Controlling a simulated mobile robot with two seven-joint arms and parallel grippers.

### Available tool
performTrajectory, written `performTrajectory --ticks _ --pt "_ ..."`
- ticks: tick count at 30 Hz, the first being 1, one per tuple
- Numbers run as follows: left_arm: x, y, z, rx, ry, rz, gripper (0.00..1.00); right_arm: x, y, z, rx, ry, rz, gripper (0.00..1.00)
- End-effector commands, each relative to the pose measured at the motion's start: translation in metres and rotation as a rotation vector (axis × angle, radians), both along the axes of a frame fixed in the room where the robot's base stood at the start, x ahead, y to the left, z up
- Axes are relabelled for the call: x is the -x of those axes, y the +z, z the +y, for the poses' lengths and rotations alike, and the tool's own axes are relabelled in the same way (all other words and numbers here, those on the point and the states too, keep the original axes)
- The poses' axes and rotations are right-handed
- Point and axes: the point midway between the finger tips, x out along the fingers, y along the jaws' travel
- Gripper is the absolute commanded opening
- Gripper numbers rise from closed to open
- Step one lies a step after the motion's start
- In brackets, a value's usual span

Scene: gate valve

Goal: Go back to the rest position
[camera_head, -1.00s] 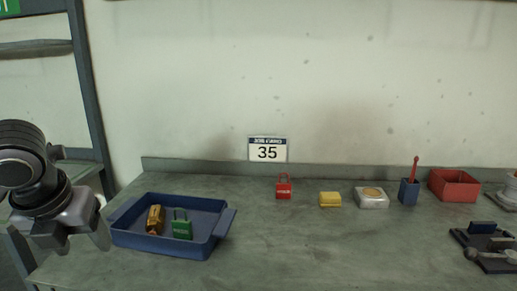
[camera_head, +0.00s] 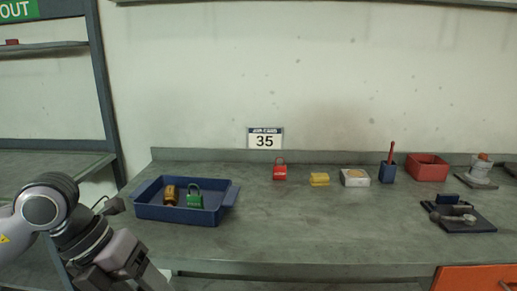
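My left gripper (camera_head: 125,272) is at the lower left, in front of and below the bench's front edge, pointing down. Its fingertips run out of the bottom of the picture, so its opening cannot be told. No held object shows. My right gripper is not in view. A blue tray (camera_head: 222,210) stands on the left part of the bench (camera_head: 310,222). A brass-coloured piece (camera_head: 170,194) and a green padlock (camera_head: 195,197) lie in it. A red padlock (camera_head: 280,170) stands upright near the back wall.
To the right along the back are a yellow block (camera_head: 319,180), a white box (camera_head: 355,178), a blue holder (camera_head: 387,173) with a red stick, and a red bin (camera_head: 427,168). A dark plate with fittings (camera_head: 458,217) lies at right. The bench's middle front is clear.

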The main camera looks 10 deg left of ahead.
Motion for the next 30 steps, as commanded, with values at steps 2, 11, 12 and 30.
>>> performTrajectory --ticks 2,11,12,30 --pt "0.013 -0.005 -0.041 0.212 -0.090 0.058 0.61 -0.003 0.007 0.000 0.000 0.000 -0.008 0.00" --pt "0.025 0.037 -0.134 1.107 -0.043 0.193 0.61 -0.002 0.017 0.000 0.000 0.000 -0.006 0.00" --pt "0.020 0.042 -0.136 1.216 0.017 0.205 0.61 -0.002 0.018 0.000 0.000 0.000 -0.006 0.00" --pt "0.001 -0.190 -0.030 1.600 1.864 0.475 0.61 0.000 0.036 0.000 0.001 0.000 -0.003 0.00"
